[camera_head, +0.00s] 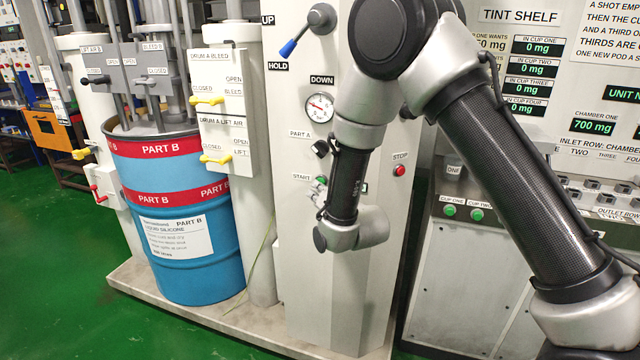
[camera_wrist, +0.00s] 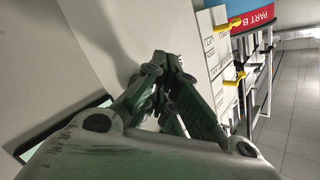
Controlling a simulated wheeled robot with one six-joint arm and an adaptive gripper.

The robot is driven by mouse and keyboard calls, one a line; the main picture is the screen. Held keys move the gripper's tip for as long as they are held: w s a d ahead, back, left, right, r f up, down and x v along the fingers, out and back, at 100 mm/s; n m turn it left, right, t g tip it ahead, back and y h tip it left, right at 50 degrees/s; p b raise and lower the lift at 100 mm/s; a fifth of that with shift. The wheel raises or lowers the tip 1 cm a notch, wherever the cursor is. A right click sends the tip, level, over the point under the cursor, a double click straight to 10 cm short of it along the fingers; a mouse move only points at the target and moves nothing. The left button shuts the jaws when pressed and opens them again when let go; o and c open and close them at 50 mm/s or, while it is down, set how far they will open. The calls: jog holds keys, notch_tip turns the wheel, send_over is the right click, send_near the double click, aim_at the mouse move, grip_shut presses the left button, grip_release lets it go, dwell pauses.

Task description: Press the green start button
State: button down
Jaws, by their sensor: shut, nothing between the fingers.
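The green start button (camera_head: 322,180) shows as a small green spot on the white cabinet front, just right of the START label (camera_head: 301,177). My arm's wrist is close beside it and partly covers that area. In the wrist view my gripper (camera_wrist: 165,68) is shut and empty, its fingertips near the white panel. The start button cannot be made out in the wrist view, and whether the fingertips touch anything is hidden. The red stop button (camera_head: 399,170) sits to the right under its STOP label.
A pressure gauge (camera_head: 319,107) and a black selector knob (camera_head: 320,149) are above the start button. A blue drum (camera_head: 190,235) stands at the left, by yellow valve handles (camera_head: 216,159). Two green cup buttons (camera_head: 462,212) are at the right, beyond my arm.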

jog(key=shift+w, duration=0.1)
dwell(0.5)
jog(key=shift+s+a, duration=0.2)
jog(key=shift+s, duration=0.6)
jog(key=shift+s, duration=0.1)
jog(key=s, duration=0.1)
jog(key=s+a, duration=0.1)
jog(key=s, duration=0.2)
jog(key=shift+s+a, duration=0.25)
jog(key=shift+a, duration=0.05)
